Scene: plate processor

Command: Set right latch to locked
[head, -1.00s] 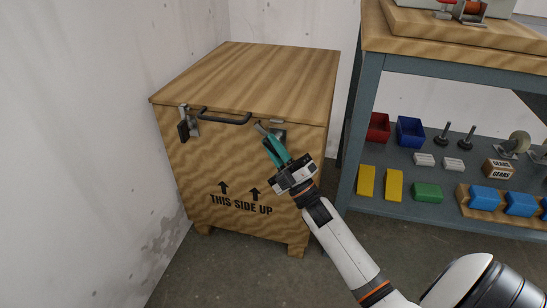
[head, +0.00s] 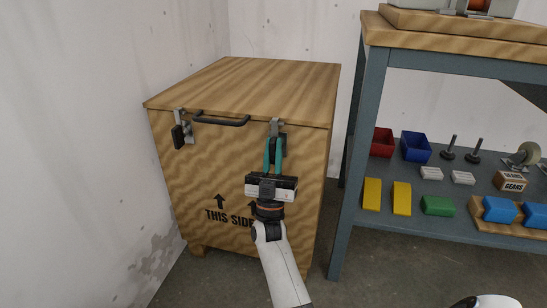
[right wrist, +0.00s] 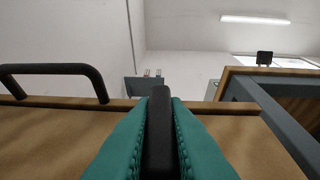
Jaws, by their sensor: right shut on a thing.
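The wooden crate (head: 240,175) has a right latch (head: 276,126) on its front, at the right below the lid edge. The latch's metal part stands upright, with its black handle hanging below it. My right gripper (head: 274,146) reaches up from below, its teal fingers shut on the black handle. In the right wrist view, the handle (right wrist: 159,130) is a dark upright bar squeezed between the two teal fingers. The fingers hide part of the latch, so I cannot tell whether its hook is engaged. My left gripper is not in view.
The crate's left latch (head: 180,130) hangs beside the black lid handle (head: 221,121). A wall (head: 90,130) stands close on the left. A steel-framed workbench (head: 349,180) with bins and blocks on its lower shelf stands close on the right.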

